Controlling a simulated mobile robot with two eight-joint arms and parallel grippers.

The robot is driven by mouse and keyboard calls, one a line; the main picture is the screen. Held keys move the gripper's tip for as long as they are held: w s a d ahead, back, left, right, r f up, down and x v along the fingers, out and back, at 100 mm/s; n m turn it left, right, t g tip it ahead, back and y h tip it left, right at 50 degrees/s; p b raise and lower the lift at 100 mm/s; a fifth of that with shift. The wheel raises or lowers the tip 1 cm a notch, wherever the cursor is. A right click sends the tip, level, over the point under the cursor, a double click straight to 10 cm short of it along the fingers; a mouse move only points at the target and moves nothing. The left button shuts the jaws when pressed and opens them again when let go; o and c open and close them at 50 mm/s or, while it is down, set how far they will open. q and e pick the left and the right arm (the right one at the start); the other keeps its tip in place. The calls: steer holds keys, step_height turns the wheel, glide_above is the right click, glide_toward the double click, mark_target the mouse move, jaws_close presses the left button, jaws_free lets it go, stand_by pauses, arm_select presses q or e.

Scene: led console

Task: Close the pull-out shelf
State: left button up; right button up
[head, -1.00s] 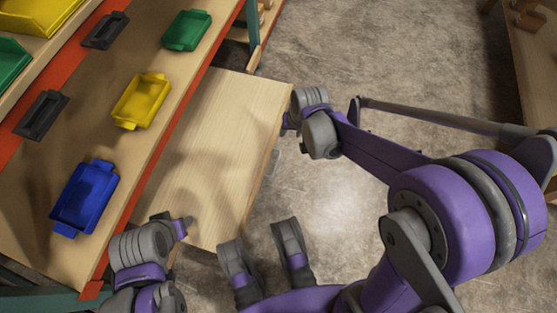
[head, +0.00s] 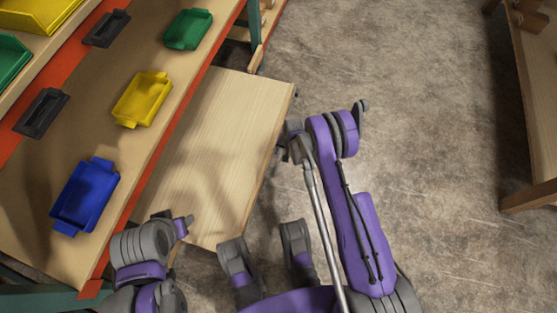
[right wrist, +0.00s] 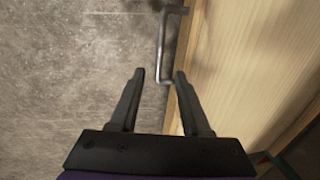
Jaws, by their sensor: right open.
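The pull-out shelf (head: 215,140) is a light wooden board, extended out to the right from under the workbench in the head view. In the right wrist view its wooden top (right wrist: 245,60) fills the right side, and a grey metal handle (right wrist: 162,50) stands off its front edge. My right gripper (right wrist: 158,78) is open, with the lower end of the handle showing between its fingertips; I cannot tell whether they touch. In the head view my right gripper (head: 283,148) is at the shelf's front edge, partly hidden by the arm. My left gripper (head: 186,224) is by the shelf's near end, its jaws unclear.
The workbench (head: 130,65) above the shelf carries a blue bin (head: 86,197), a yellow bin (head: 142,98), a green bin (head: 187,29) and black trays (head: 41,112). Bare concrete floor (head: 430,130) is free to the right, up to another wooden table (head: 535,110).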

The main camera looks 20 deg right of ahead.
mark_target(278, 162)
steer(key=f, duration=0.3)
steer(key=a+f+b, duration=0.1)
steer(key=f, duration=0.2)
steer(key=w+f+b, duration=0.1)
steer(key=f, duration=0.2)
steer(key=shift+a+f, duration=0.1)
steer(key=shift+a, duration=0.15)
jaws_close()
stand_by(1.0)
